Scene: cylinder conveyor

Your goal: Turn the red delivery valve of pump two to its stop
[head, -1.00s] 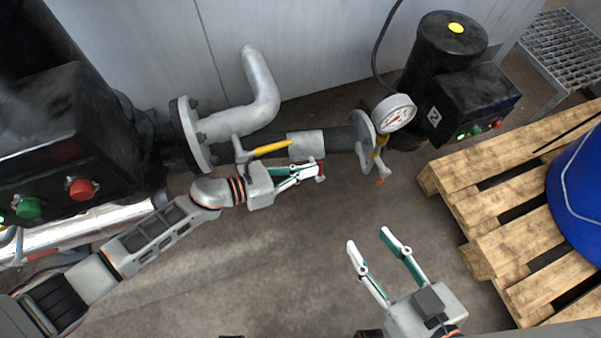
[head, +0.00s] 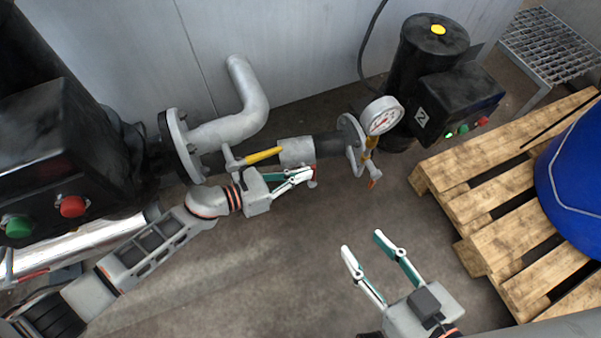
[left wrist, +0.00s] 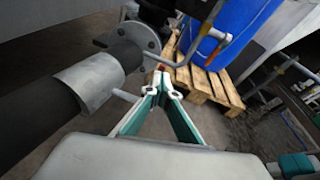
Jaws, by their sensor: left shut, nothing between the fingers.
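Pump two (head: 432,62) is the black unit marked "2" at the upper right of the head view. On its pipe, a grey collar (head: 297,152) carries a small red handle (head: 314,168), mostly hidden by my left fingertips. My left gripper (head: 310,174) is shut and empty, its tips beside or against that handle; contact cannot be told. In the left wrist view the shut fingers (left wrist: 161,82) lie beside the collar (left wrist: 88,85), with a short grey stem (left wrist: 124,95) running behind them. My right gripper (head: 362,240) is open and empty over the floor.
A yellow lever (head: 263,155) sits left of the collar. A pressure gauge (head: 381,117) and a small orange-tipped fitting (head: 374,183) stand to its right. A wooden pallet (head: 470,195) with a blue drum (head: 575,180) is at the right. The floor between is clear.

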